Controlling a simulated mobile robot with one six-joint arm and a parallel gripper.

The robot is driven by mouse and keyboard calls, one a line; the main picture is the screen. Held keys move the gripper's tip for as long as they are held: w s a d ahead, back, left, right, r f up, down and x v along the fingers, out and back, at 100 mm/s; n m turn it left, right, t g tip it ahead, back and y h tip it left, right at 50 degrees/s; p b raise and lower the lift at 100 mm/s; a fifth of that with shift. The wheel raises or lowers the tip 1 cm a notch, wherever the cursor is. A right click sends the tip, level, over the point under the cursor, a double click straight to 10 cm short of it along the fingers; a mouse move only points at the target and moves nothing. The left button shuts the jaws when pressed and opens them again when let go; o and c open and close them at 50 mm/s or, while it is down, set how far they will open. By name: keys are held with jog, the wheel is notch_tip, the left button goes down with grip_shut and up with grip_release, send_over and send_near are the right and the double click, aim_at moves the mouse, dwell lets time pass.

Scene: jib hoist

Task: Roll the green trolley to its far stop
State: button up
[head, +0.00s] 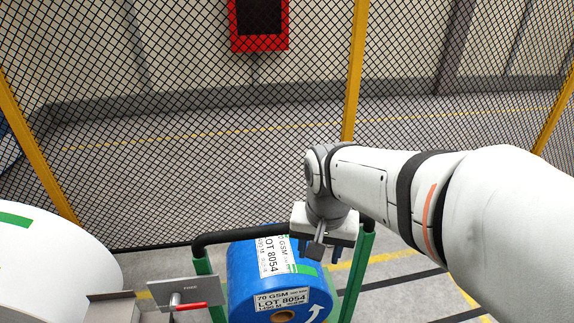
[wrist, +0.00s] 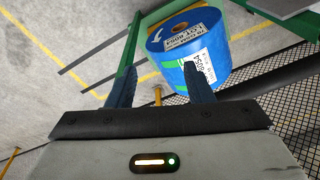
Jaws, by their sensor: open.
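The green trolley (head: 362,262) stands below centre in the head view, with green uprights and a black handle bar (head: 232,236) across its top. It carries a blue roll (head: 247,292) with white lot labels and a green stripe. My gripper (head: 316,252) is at the bar, towards its right end, pointing down, and hides part of it. In the wrist view my two dark fingers (wrist: 160,72) are spread, with the blue roll (wrist: 190,40) and a green upright (wrist: 130,45) beyond them. I cannot tell whether the bar lies between the fingers.
A mesh fence with yellow posts (head: 354,70) stands behind the trolley. A red-framed panel (head: 259,47) is at the top. A large white roll (head: 50,265) and a grey plate with a red handle (head: 190,306) are at left. Floor at right has yellow lines.

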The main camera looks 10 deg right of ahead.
jog(key=w+r+m+g+p, duration=0.1)
jog(key=w+r+m+p, duration=0.1)
jog(key=w+m, duration=0.1)
jog(key=w+d+r+m+g+p, duration=0.1)
jog(key=w+r+m+p, duration=0.1)
jog(key=w+m+p, duration=0.1)
jog(key=w+r+m+g+p, duration=0.1)
jog(key=w+r+m+p, duration=0.1)
jog(key=w+m, duration=0.3)
jog(key=shift+w+d+r+m+p, duration=0.1)
jog(key=shift+d+r+m+p, duration=0.1)
jog(key=shift+m+p, duration=0.5)
jog(key=shift+m+g, duration=0.3)
jog(key=shift+m, duration=0.3)
jog(key=f, duration=0.5)
jog(key=s+f+p, duration=0.1)
jog(key=f, duration=0.2)
jog(key=shift+r, duration=0.1)
grip_shut()
